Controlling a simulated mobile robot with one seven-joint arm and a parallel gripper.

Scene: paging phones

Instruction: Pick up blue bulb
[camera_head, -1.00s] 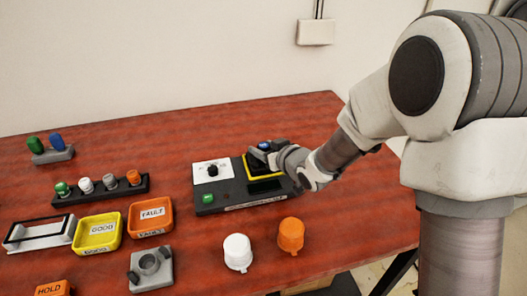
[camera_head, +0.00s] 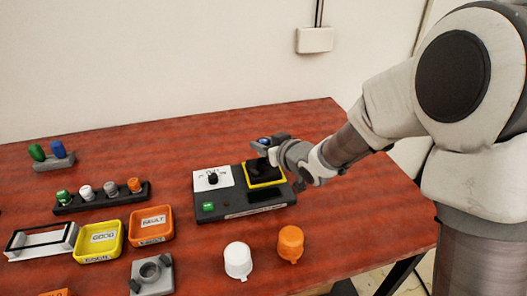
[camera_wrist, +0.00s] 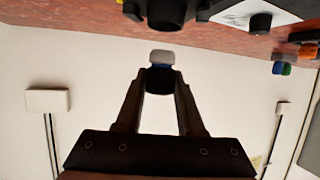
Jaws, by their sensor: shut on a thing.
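My gripper (camera_head: 272,146) is shut on a blue bulb (camera_head: 264,140) just above the yellow-framed black socket (camera_head: 262,184) of the dark tester box. In the wrist view the fingertips of my gripper (camera_wrist: 160,80) close on the bulb (camera_wrist: 160,57), which shows a pale end and a blue band; the rest is hidden by the fingers. Another blue bulb (camera_head: 57,149) stands beside a green bulb (camera_head: 37,152) in a grey holder at the back left; this blue bulb also shows in the wrist view (camera_wrist: 277,68).
A yellow GOOD tray (camera_head: 85,258) and orange FAULT tray (camera_head: 137,239) lie left. A white cap (camera_head: 238,260) and orange cap (camera_head: 290,243) stand in front. Table is clear behind the box.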

